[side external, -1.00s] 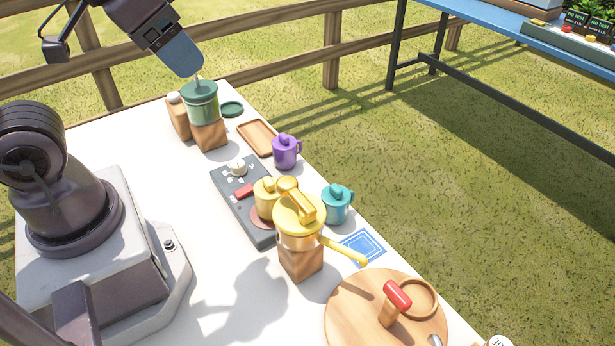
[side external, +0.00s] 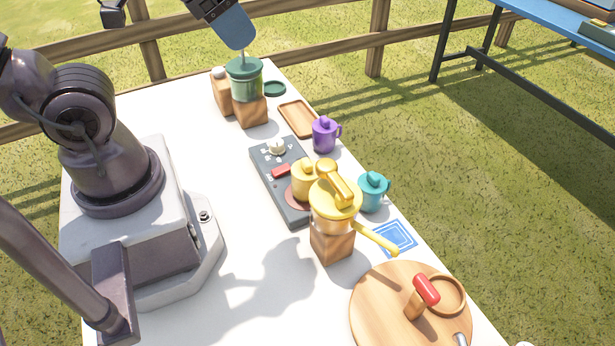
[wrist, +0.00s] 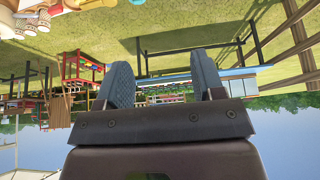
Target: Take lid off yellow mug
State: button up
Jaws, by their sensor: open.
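The yellow mug (side external: 304,181) stands upright on a round reddish spot of a dark grey control panel (side external: 266,165), with a knobbed yellow lid (side external: 307,165) on top. A larger yellow-lidded vessel (side external: 335,203) with a long handle, on a wooden block, stands in front and partly hides the mug. My gripper (side external: 236,30) is high at the far end of the table, behind and above the green-lidded jar, well away from the mug. In the wrist view my gripper (wrist: 163,78) has its two blue fingers apart with nothing between them. The mug cannot be clearly made out there.
A green-lidded jar (side external: 245,80) stands on a wooden block. A purple mug (side external: 324,136) and a teal mug (side external: 371,193) stand along the right edge. A wooden tray (side external: 298,118), a blue patterned mat (side external: 395,238) and a round board (side external: 380,320) lie nearby. The front left table is clear.

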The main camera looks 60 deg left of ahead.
dwell(0.3)
jog(key=shift+c, duration=1.4)
jog(key=shift+f, duration=0.1)
jog(key=m+g, duration=0.6)
jog(key=m, duration=0.9)
send_over(306, 159)
notch_tip(306, 159, down, 13)
jog(key=m, duration=0.3)
jog(key=shift+m, duration=0.3)
notch_tip(306, 159, down, 12)
jog(key=shift+f, duration=0.15)
